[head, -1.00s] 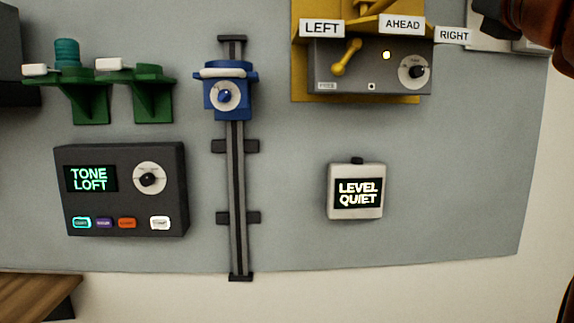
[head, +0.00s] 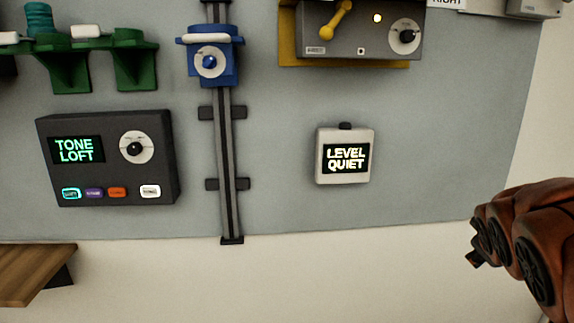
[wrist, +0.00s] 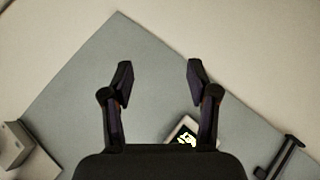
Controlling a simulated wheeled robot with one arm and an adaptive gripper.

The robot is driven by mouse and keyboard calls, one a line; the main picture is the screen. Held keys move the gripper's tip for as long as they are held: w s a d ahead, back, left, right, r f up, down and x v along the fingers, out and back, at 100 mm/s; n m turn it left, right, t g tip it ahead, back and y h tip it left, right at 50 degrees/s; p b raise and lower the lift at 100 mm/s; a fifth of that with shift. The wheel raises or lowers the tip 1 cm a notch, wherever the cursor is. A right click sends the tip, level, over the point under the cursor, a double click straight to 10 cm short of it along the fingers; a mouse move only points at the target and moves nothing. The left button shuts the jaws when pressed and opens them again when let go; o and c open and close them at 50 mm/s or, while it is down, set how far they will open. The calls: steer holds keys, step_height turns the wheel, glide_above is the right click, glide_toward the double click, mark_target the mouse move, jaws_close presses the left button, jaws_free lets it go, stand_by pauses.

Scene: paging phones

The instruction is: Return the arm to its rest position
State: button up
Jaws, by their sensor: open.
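My arm (head: 525,240) shows at the right edge of the head view as orange-brown links with dark round joints. It is in front of the pale wall, right of the grey panel and apart from the devices. My gripper (wrist: 160,78) shows in the wrist view with its two dark fingers spread wide and nothing between them. The grey panel's corner lies beyond the fingers. My gripper is not clearly seen in the head view.
The grey panel (head: 275,205) carries a "TONE LOFT" box (head: 107,185), a blue slider (head: 222,80) on a vertical rail, a "LEVEL QUIET" box (head: 345,178), and a dark lever box (head: 365,45). Green brackets (head: 135,65) are upper left. A wooden shelf (head: 35,268) is lower left.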

steer(key=s+a+f+m+g+y+p, duration=0.1)
steer(key=s+a+f+m+g+y, duration=0.2)
steer(key=s+a+f, duration=1.5)
steer(key=s+f+g+y, duration=0.1)
steer(key=s+g+y, duration=0.2)
steer(key=g, duration=0.4)
steer(key=shift+s+a+f+m, duration=0.25)
steer(key=shift+s+f+m, duration=0.1)
steer(key=shift+s+m, duration=0.1)
